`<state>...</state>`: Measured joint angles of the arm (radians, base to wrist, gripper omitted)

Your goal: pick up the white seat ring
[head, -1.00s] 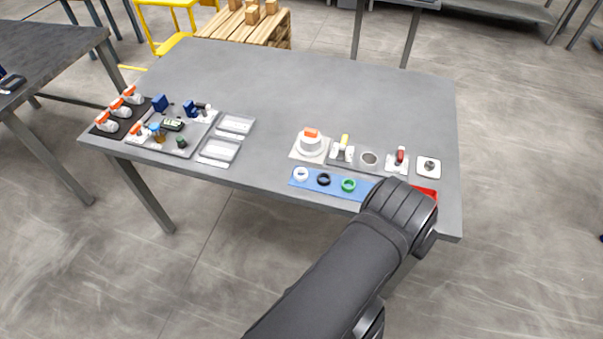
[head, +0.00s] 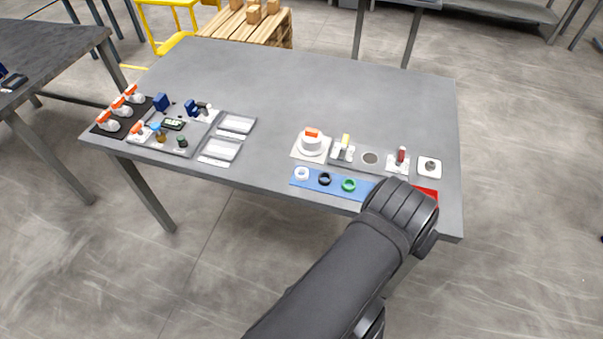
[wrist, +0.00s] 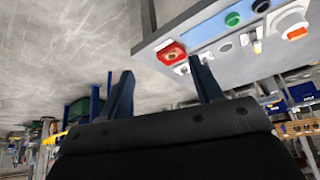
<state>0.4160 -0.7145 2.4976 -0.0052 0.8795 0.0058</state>
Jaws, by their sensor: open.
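The white seat ring (head: 302,174) lies at the left end of a blue strip (head: 336,189) near the front edge of the table. A black ring (head: 325,179) and a green ring (head: 348,185) lie to its right on the strip. In the head view my gripper is hidden by my arm, over the strip's right end. In the wrist view my gripper (wrist: 161,65) is open, with nothing between its fingers. The green ring (wrist: 232,19) shows beyond the fingers there; I cannot make out the white ring in that view.
A red tray (head: 428,194) sits at the right front corner. Behind the strip stand a white round housing with an orange top (head: 311,141) and a grey fixture with a yellow-topped part and a red-handled part (head: 402,158). Two clear trays (head: 220,150) lie left. The table's back is bare.

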